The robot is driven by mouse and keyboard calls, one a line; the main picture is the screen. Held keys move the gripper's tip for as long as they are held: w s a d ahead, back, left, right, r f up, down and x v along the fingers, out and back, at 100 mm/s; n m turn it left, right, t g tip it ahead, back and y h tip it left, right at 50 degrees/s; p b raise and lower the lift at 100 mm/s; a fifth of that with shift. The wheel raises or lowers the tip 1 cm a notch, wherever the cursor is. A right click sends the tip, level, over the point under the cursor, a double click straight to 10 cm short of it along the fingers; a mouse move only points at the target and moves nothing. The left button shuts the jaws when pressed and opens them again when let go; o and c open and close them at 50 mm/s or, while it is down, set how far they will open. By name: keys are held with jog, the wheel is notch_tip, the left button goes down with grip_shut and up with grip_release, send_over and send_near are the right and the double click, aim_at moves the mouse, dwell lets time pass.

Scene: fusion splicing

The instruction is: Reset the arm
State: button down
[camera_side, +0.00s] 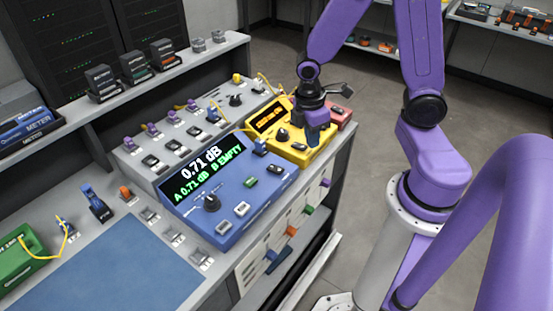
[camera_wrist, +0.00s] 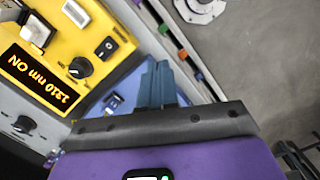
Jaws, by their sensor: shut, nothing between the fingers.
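My gripper (camera_side: 316,136) hangs from the purple arm just over the front right part of the yellow box in the side view. In the wrist view its blue fingers (camera_wrist: 158,82) are together with nothing between them. The yellow light source box (camera_side: 308,152) shows an orange display, a black knob and switches; it also fills the upper left of the wrist view (camera_wrist: 98,22), reading 1310 nm ON. The blue meter (camera_side: 240,196) reads 0.71 dB, A 0.71 dB and B EMPTY. Whether the fingers touch the yellow box cannot be told.
A red box (camera_side: 342,116) stands behind the yellow one. A grey panel (camera_side: 180,142) with several connectors lies behind the blue meter. A green device (camera_side: 22,252) and a blue mat (camera_side: 105,270) are at the left. Open floor (camera_side: 375,135) lies right of the bench.

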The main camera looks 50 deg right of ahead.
jog(key=s+a+r+y, duration=0.1)
jog(key=s+a+r, duration=0.3)
jog(key=s+r, duration=0.1)
jog(key=s+a+r+t, duration=0.1)
jog(key=s+a+r, duration=0.4)
jog(key=s, duration=0.3)
jog(key=shift+s+r+y, duration=0.15)
jog(key=shift+s+y, duration=0.05)
jog(key=shift+y, duration=0.2)
jog(key=shift+a, duration=0.1)
dwell(4.4)
